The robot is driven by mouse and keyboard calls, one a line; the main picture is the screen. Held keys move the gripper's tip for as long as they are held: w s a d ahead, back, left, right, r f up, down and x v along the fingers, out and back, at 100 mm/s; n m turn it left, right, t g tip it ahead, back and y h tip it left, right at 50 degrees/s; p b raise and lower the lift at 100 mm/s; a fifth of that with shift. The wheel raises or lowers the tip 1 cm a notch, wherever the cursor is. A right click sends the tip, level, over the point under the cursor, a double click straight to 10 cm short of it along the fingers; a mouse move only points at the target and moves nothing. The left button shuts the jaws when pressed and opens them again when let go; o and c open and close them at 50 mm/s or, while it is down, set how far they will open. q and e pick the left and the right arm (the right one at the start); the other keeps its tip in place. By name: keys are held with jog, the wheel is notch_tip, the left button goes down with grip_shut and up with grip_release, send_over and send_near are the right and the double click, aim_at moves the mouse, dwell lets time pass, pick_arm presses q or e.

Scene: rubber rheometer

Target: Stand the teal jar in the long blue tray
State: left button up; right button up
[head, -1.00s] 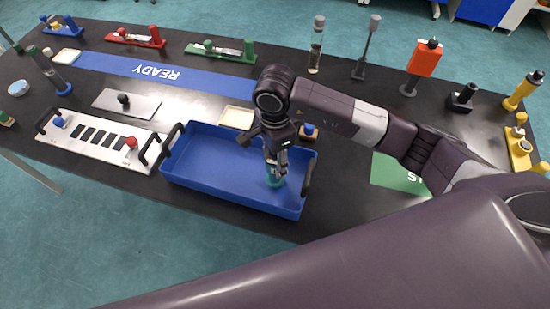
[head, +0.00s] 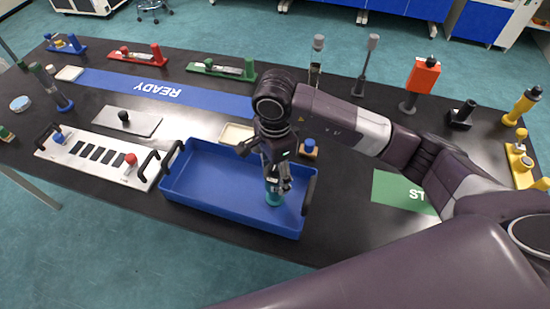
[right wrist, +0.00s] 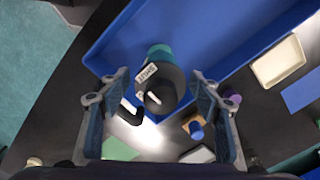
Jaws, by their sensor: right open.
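The teal jar (head: 273,198) stands in the right part of the long blue tray (head: 205,190), near its right end. In the right wrist view the jar (right wrist: 160,52) shows its teal body, a white label and a dark top, and it looks upright. My right gripper (head: 278,184) is above the jar with its fingers spread to either side. In the right wrist view the gripper (right wrist: 160,92) is open, with gaps between the jar and both fingers. The tray's blue floor and wall (right wrist: 120,40) surround the jar there. My left gripper is not in view.
A small block with a blue knob (head: 308,148) stands behind the tray's right end. A cream dish (head: 236,134) lies behind the tray. A white slotted plate (head: 95,158) with handles lies left of it. The tray's left half is empty.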

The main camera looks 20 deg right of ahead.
notch_tip(320, 180, up, 8)
jog(key=shift+r+b, duration=0.1)
jog(key=shift+b, duration=0.85)
jog(key=shift+r, duration=0.55)
